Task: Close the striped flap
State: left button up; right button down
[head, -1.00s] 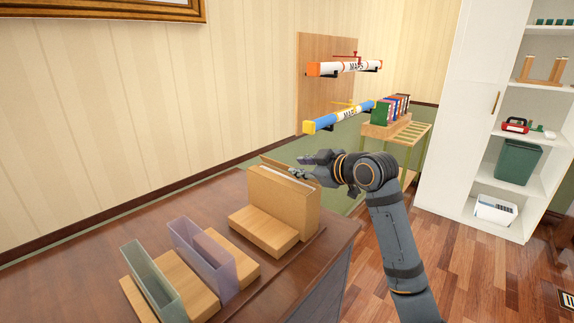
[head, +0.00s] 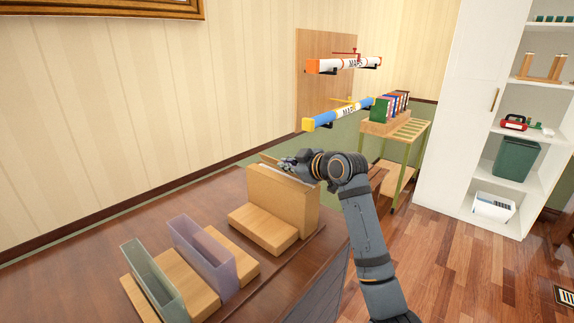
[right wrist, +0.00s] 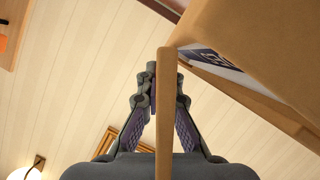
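A tan cardboard box (head: 283,205) stands upright at the right end of the dark table. A thin flap (head: 268,160) sticks up along its top left edge; no stripes can be made out on it. My right gripper (head: 288,164) is over the box top, close to this flap. In the right wrist view the box (right wrist: 270,45) fills the upper right. My left gripper is out of view.
Wooden blocks (head: 262,229) lie before the box. A purple translucent holder (head: 203,257) and a greenish one (head: 155,280) stand at the table's front left. Map tubes (head: 340,115) hang on the wall behind. A shelf unit (head: 460,110) stands right.

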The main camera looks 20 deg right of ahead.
jog(key=shift+s+a+f+n+h, duration=0.1)
jog(key=shift+a+n+h, duration=0.05)
jog(key=shift+n+h, duration=0.3)
jog(key=c, duration=1.6)
grip_release()
jog(key=shift+o, duration=0.2)
jog(key=shift+y, duration=0.25)
